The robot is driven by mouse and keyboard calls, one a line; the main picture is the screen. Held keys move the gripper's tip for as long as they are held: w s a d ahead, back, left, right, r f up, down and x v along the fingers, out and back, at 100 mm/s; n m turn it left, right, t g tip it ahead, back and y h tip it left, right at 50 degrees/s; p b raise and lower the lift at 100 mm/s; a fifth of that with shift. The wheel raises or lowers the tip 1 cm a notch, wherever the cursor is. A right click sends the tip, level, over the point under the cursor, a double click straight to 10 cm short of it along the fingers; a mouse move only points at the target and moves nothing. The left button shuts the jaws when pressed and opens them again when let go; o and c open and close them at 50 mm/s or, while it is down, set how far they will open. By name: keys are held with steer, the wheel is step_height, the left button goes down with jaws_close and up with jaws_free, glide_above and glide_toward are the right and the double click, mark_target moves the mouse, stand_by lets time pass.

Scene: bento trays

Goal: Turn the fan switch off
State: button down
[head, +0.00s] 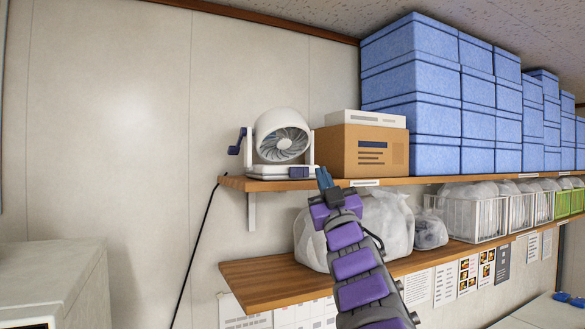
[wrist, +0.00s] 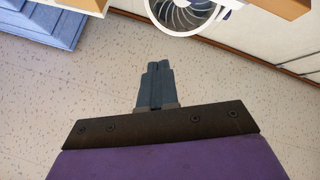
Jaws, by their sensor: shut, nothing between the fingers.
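A white fan (head: 282,137) with a round grille stands at the left end of the upper wooden shelf. It has a purple part on its base (head: 299,172) at the right front and a purple lever-like part (head: 237,142) on its left side. I cannot tell from the picture which one is the switch. My gripper (head: 324,177) is shut and empty, just right of the fan's base, in front of the shelf edge and apart from the fan in the picture. In the wrist view the fan (wrist: 185,14) shows at the top, cut off, beyond my closed fingertips (wrist: 160,66).
A cardboard box (head: 362,150) with a white box on top stands right of the fan. Stacked blue boxes (head: 410,100) fill the shelf further right. The lower shelf (head: 270,278) holds white bags and wire baskets. A black cable hangs at the left; the wall left of the fan is clear.

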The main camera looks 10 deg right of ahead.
mark_target(299, 177)
steer(key=shift+w+a+p, duration=0.1)
steer(key=shift+w+a, duration=0.45)
steer(key=shift+w, duration=0.75)
steer(key=shift+w+a+p, duration=0.15)
steer(key=shift+w+a, duration=0.4)
steer(key=shift+w, duration=0.75)
steer(key=shift+w+a+p, duration=0.1)
steer(key=shift+w+a, duration=0.45)
steer(key=shift+w, duration=0.75)
steer(key=shift+w+a, duration=0.1)
steer(key=shift+a, duration=0.05)
steer(key=shift+w, duration=0.25)
steer(key=shift+w+a, duration=0.15)
steer(key=shift+w, duration=0.15)
steer(key=shift+s, duration=0.15)
steer(key=shift+s+d+r+b, duration=0.1)
steer(key=shift+s+d+b, duration=0.2)
steer(key=shift+s+b, duration=0.4)
